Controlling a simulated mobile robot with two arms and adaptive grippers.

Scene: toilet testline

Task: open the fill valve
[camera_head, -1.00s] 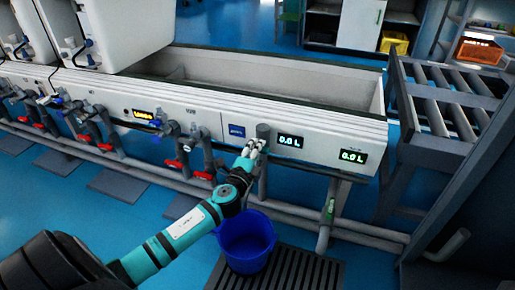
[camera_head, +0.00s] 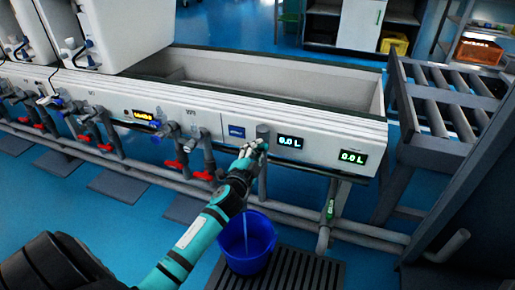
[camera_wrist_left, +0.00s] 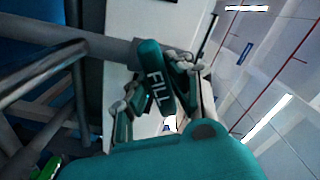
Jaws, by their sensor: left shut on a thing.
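In the head view my left gripper (camera_head: 250,152) is at the front panel, by the grey vertical pipe (camera_head: 262,180), and hides most of the valve. A thin pale stream of water (camera_head: 246,232) runs down into the blue bucket (camera_head: 246,245) below. My right gripper is not in view.
The bucket stands on a dark floor grate (camera_head: 300,268). Two displays (camera_head: 290,142) on the white trough front (camera_head: 315,155) read 0.0 L. Other valves with red handles (camera_head: 175,165) line the pipes to the left. A roller conveyor (camera_head: 445,100) stands at the right.

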